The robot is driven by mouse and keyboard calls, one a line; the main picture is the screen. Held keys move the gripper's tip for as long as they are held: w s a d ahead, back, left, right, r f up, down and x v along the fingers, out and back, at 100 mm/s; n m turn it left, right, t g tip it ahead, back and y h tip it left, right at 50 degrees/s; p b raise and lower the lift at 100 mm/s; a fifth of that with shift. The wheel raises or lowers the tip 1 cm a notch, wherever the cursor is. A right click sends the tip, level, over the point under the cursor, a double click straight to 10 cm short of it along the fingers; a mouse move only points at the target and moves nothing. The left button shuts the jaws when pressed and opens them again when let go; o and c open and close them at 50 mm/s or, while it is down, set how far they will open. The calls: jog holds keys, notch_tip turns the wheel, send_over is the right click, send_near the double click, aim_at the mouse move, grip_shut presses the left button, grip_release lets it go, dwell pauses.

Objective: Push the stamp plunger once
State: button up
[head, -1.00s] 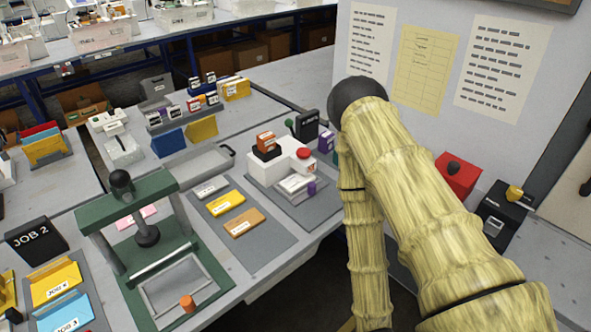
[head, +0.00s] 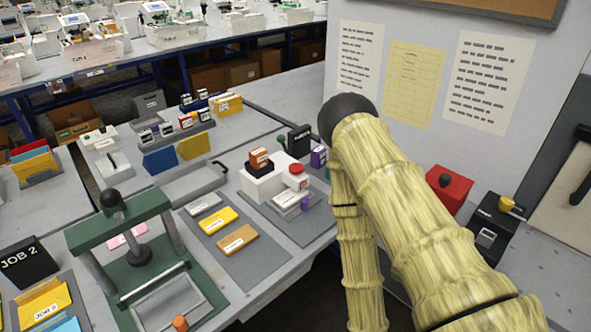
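A green stamp press (head: 121,236) stands at the left of the bench. Its plunger (head: 137,252) hangs below the green crossbar, with a dark round knob (head: 110,199) on top. A framed grey plate (head: 167,302) lies at the front of the press, with an orange peg (head: 180,324) at its near edge. My arm, covered in a yellowish bamboo-like pattern, fills the right half of the view, well to the right of the press. My gripper is not visible in the head view.
A white device (head: 268,182) with a red button (head: 299,168) stands mid-bench. Coloured cards (head: 217,220) lie on a grey mat. A JOB 2 sign (head: 27,262) stands left of the press. A wall panel with papers and red and black boxes is at right.

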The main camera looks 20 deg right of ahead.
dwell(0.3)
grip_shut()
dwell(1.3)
